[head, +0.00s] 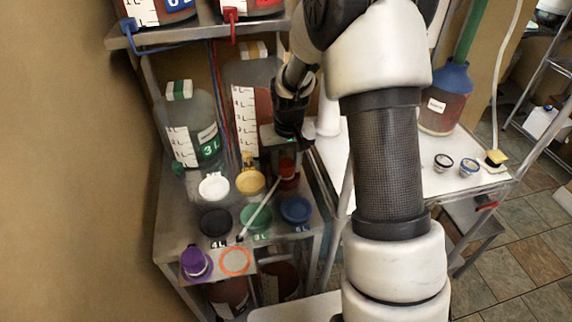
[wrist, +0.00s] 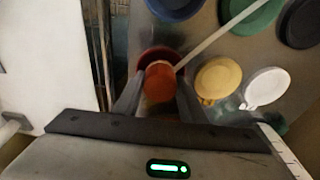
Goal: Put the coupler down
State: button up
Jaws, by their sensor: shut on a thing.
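My gripper (head: 287,160) is shut on the orange-red coupler (wrist: 160,82), which sits between the fingertips in the wrist view (wrist: 158,98). A pale straight tube (head: 260,208) runs from the coupler toward the lower left in the head view. A dark red round port (wrist: 160,56) shows just behind the coupler in the wrist view; I cannot tell whether they touch. In the head view the coupler (head: 288,169) is partly hidden by my gripper. An orange ring (head: 235,261) marks a bare spot on the front plate, beside a purple capped piece (head: 197,262).
White (head: 214,187), yellow (head: 250,182), black (head: 215,222), green (head: 256,218) and blue (head: 295,209) round lids lie around the red port on the grey bench (head: 180,225). A 3L jug (head: 192,125) stands behind. A white table (head: 400,165) is to the right.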

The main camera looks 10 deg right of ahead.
jog(key=o, duration=1.1)
jog(key=shift+f, duration=0.15)
jog(key=shift+o, duration=0.2)
